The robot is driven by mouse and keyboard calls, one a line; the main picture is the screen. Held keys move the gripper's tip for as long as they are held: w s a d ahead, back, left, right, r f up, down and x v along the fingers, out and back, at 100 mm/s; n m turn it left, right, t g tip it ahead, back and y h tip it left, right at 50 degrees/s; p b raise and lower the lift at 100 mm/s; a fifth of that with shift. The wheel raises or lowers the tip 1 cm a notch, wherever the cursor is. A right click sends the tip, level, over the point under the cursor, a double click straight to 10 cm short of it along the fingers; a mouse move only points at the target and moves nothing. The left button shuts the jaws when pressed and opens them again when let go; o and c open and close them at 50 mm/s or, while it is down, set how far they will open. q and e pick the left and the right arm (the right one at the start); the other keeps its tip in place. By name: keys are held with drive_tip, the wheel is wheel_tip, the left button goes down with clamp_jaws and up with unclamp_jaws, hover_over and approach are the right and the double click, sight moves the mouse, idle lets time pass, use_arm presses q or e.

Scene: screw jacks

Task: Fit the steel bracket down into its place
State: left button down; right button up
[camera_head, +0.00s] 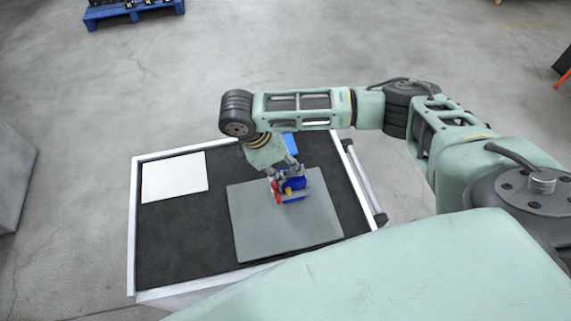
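My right gripper (273,180) reaches down over the cart from the right, at the blue assembly (293,196) on the grey mat (255,234). The assembly is a small blue body with red and yellow parts, and it stands near the mat's upper right part. The gripper's fingers overlap its upper left side, and the view is too small to show whether they are open or shut. I cannot make out the steel bracket apart from the gripper. My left gripper is not in view.
A white sheet or plate (174,177) lies at the cart's upper left. A blue item (289,143) lies behind my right wrist. A blue pallet (134,12) stands far off on the floor.

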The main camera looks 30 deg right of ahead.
drive_tip(key=o, duration=0.4)
drive_tip(key=v, duration=1.2)
drive_tip(key=shift+s+f, duration=0.1)
